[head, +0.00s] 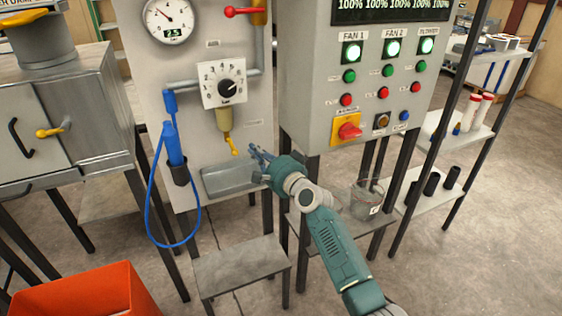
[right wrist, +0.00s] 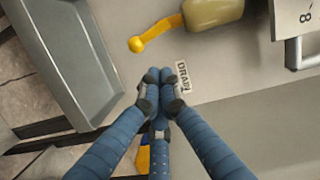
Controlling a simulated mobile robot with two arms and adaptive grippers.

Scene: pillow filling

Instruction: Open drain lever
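The drain lever (head: 229,144) is a short yellow handle hanging below a tan bowl (head: 224,119) on the grey panel. In the right wrist view the lever (right wrist: 157,33) sticks out from the bowl (right wrist: 212,10) and ends in a round knob. A "DRAIN" label (right wrist: 183,78) is beside my fingertips there. My right gripper (head: 257,153) is just right of and slightly below the lever in the head view, apart from it. Its blue fingers (right wrist: 165,77) meet at the tips with nothing visible between them. My left gripper is out of view.
A metal tray (head: 232,180) juts out below the lever. A blue hose (head: 153,205) loops at the left of the panel. The control box (head: 318,110) stands to the right, with a clear bucket (head: 366,202) below. An orange bin (head: 80,292) is at front left.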

